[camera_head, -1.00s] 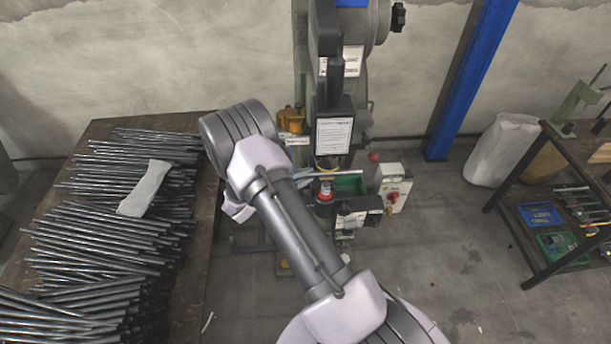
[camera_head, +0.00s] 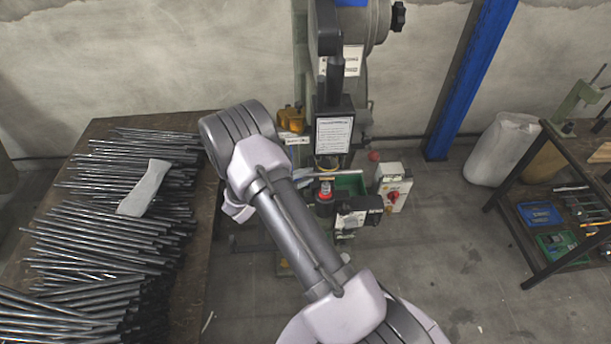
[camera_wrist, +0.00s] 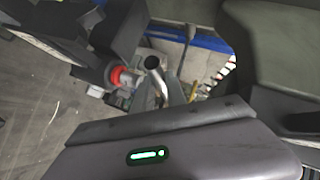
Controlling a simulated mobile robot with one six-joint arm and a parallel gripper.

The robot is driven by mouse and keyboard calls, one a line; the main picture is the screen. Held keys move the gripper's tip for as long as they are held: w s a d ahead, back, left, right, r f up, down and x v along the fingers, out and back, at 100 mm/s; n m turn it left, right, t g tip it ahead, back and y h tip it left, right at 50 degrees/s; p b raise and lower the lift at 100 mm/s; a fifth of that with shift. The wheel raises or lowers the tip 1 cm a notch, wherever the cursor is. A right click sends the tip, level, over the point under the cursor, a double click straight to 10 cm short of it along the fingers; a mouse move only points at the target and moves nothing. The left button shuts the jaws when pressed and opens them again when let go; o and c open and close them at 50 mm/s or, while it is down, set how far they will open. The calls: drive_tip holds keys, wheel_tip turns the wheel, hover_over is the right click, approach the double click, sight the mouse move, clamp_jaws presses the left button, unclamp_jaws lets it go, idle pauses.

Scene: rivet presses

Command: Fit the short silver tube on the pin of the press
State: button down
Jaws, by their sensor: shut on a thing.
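The short silver tube (camera_wrist: 153,64) shows in the wrist view, its open round end facing up toward the camera. My gripper (camera_wrist: 165,98) is shut on it; the jaws are mostly hidden behind the dark housing. The press (camera_head: 333,100) stands at the back middle in the head view. A thin silver length (camera_head: 338,174) shows just right of my wrist, in front of the press; I cannot tell if it is the held tube. A red-topped part (camera_head: 325,188) of the press sits just below it, and shows left of the tube in the wrist view. I cannot make out the pin.
A table (camera_head: 205,262) at left holds many dark rods and a pale grey piece (camera_head: 146,188). A control box with a red knob (camera_head: 393,190) stands right of the press. A blue post (camera_head: 468,80) and a shelf with bins (camera_head: 540,214) are farther right. Open floor lies between.

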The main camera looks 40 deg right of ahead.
drive_tip(key=shift+f+b, duration=1.2)
drive_tip(key=shift+f, duration=0.55)
drive_tip(key=c, duration=1.3)
unclamp_jaws()
drive_tip(key=p+v, duration=0.2)
drive_tip(key=v, duration=1.5)
drive_tip(key=shift+a, duration=0.2)
